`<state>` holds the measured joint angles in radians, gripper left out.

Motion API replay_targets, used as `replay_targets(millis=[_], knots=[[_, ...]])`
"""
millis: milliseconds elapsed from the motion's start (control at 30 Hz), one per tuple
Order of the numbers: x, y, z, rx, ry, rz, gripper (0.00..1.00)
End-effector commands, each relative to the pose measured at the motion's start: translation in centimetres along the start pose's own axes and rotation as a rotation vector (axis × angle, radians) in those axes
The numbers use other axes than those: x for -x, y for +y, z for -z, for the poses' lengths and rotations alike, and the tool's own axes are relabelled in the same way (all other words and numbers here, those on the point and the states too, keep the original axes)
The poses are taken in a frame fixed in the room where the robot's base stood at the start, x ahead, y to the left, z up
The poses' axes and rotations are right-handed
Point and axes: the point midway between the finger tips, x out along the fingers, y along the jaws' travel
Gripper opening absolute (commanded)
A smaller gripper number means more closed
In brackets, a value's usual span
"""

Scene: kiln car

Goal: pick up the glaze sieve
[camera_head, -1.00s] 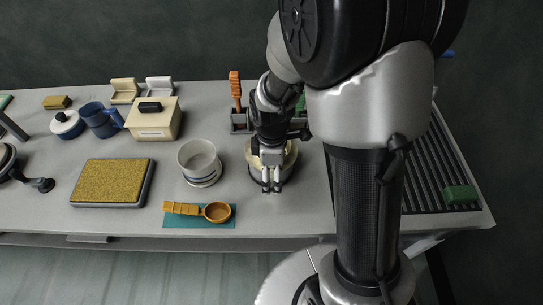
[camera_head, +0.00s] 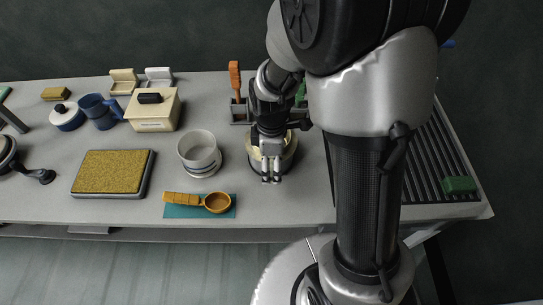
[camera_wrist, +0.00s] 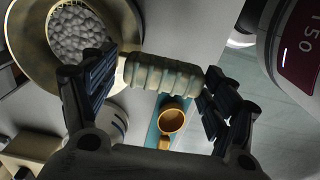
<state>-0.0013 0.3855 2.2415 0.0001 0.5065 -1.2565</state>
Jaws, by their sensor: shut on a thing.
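The glaze sieve, as I take it, is a pale cream round piece with a ribbed handle (camera_wrist: 160,74) in the wrist view. Its wide rim (camera_wrist: 32,62) is at the upper left, with grey pebble-like lumps inside the ring. My gripper (camera_wrist: 163,88) has its fingers at both ends of the visible ribbed handle and is shut on it. In the head view my gripper (camera_head: 271,179) points down in front of the cream rim (camera_head: 290,146), right of the white pot. The arm and fingers hide most of the sieve there, so I cannot tell whether it is clear of what lies beneath.
An orange scoop (camera_head: 217,202) lies on a teal mat (camera_head: 185,212) near the front edge. The white pot (camera_head: 199,150) is close on the left. A sponge-topped tray (camera_head: 112,172) lies further left. A slatted rack (camera_head: 440,165) with a green block (camera_head: 459,185) is right.

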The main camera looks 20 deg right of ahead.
Motion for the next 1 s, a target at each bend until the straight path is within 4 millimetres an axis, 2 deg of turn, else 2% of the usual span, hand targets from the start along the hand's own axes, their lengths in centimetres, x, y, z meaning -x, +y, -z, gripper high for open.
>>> replay_targets(millis=[33,100,167,267,500,700,833,1000], knots=[[-0.3,-0.7,-0.2,-0.003,-0.006,0.022,0.11],[0.3,-0.7,-0.2,-0.003,-0.006,0.021,0.04],[1.2,-0.6,-0.2,-0.003,-0.005,0.018,0.03],[3.3,-0.3,-0.1,-0.002,-0.003,0.011,0.04],[10.3,-0.1,-0.1,-0.001,-0.001,0.003,0.04],[15.4,0.0,0.0,-0.001,-0.001,0.002,0.04],[17.6,0.0,0.0,-0.001,-0.001,0.003,0.04],[19.2,0.0,0.0,-0.001,-0.002,0.005,0.04]])
